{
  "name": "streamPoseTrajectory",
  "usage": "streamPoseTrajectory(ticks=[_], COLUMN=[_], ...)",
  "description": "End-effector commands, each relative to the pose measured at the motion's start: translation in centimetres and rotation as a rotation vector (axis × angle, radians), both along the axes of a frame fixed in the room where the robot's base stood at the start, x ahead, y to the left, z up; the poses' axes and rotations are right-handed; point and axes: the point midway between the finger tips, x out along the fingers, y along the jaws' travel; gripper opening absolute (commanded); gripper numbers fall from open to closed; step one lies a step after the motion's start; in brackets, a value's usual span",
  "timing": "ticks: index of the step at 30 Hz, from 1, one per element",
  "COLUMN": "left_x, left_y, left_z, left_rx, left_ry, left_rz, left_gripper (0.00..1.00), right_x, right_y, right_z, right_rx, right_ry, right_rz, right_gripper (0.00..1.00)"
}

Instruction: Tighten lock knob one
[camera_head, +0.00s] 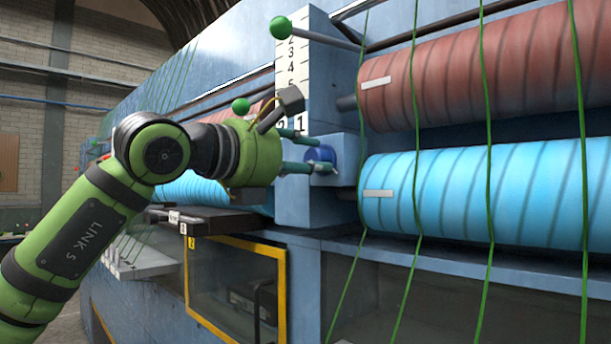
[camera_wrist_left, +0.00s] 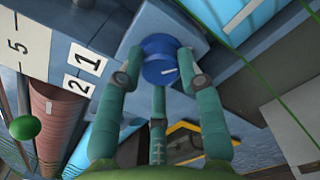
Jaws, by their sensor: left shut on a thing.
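A blue round lock knob (camera_head: 318,156) sits on a blue block on the machine's upright, just below the label "1". In the left wrist view the knob (camera_wrist_left: 160,60) shows a short white mark on its face. My left gripper (camera_head: 312,160) reaches in from the left, and its green fingers are closed around the knob. In the left wrist view two fingers of the gripper (camera_wrist_left: 160,76) flank the knob, and a third is below it. My right gripper is in neither view.
A red roll (camera_head: 470,75) and a light-blue roll (camera_head: 480,195) lie to the right, with green cords running down over them. A green-knobbed lever (camera_head: 281,27) sticks out above. A yellow-framed window (camera_head: 235,285) is below.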

Motion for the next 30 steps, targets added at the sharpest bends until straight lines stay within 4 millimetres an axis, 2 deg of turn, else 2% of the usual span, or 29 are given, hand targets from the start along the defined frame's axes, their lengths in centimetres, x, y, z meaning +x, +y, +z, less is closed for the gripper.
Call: streamPoseTrajectory(ticks=[1, 9, 30], left_x=[0.1, 0.0, 0.0], left_y=[-0.1, -0.2, -0.4], left_z=[-0.7, -0.7, -0.7], left_rx=[-0.028, -0.209, -0.675], left_ry=[0.037, 0.221, 0.692], left_rz=[0.000, -0.001, 0.000], left_gripper=[0.04, 0.04, 0.04], right_x=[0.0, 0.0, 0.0], right_y=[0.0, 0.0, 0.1], right_z=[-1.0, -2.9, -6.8], right_rx=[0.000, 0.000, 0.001], right_ry=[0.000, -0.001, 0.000], right_rz=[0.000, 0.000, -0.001], right_gripper=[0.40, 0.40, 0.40])
